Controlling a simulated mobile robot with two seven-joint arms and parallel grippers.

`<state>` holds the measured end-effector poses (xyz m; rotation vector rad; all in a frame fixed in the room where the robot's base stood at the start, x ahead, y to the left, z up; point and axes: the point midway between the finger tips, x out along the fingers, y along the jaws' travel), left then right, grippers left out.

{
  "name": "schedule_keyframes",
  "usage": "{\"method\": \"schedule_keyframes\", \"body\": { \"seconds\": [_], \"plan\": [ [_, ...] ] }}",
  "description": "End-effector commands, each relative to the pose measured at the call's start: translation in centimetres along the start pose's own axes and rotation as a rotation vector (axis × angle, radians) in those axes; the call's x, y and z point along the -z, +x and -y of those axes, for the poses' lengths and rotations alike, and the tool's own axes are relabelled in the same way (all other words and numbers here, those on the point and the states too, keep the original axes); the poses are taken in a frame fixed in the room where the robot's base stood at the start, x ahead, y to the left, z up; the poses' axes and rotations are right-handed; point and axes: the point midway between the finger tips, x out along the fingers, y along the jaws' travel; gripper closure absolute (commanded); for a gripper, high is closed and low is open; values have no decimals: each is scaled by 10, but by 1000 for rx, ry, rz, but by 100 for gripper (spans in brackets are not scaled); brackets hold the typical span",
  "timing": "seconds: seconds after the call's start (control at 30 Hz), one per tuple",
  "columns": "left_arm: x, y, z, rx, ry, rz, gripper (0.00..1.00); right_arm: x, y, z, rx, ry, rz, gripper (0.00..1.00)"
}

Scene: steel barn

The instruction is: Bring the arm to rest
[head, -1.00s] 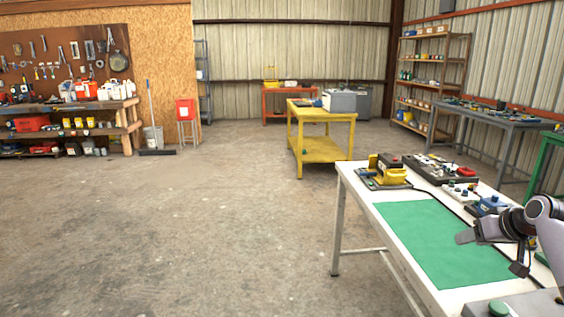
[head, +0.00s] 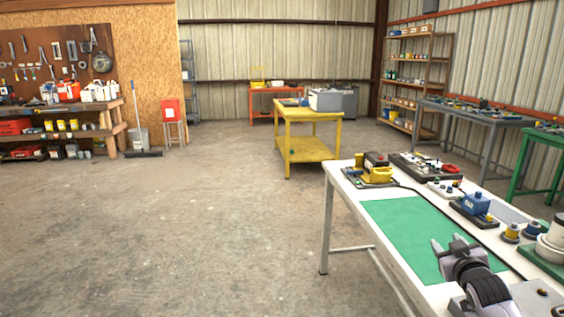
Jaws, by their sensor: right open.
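My right gripper (head: 447,242) is at the lower right of the head view, over the near part of the green mat (head: 400,228) on the white workbench (head: 341,190). Its two fingers point away from me and are spread apart, with nothing seen between them. I cannot tell its exact height above the mat. My right arm comes in from the bottom right corner. My left gripper is not in view.
On the bench, a yellow and black device (head: 373,168), a dark tray of parts (head: 425,166) and a blue device (head: 476,204) stand beyond and right of the mat. A yellow table (head: 305,152) stands farther back. The concrete floor at left is clear.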

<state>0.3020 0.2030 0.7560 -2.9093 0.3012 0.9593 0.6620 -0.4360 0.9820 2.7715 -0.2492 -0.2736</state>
Motion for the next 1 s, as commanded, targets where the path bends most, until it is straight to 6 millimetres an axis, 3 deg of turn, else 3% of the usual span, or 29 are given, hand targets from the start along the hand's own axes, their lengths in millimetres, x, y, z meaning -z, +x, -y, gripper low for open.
{"method": "schedule_keyframes", "body": {
  "seconds": [0.03,0.2,0.37,0.5,0.7,0.8,1.0],
  "plan": [
    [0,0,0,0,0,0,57,-25,-14,26,42,-4,26,51],
    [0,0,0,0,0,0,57,-89,-68,94,155,-2,94,51],
    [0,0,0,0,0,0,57,-139,-131,149,255,21,162,51],
    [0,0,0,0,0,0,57,-172,-193,187,331,56,223,51],
    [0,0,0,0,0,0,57,-202,-283,226,415,123,313,51],
    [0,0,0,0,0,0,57,-208,-319,237,441,154,350,51],
    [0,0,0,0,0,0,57,-211,-356,245,463,189,389,51]
  ]
}}
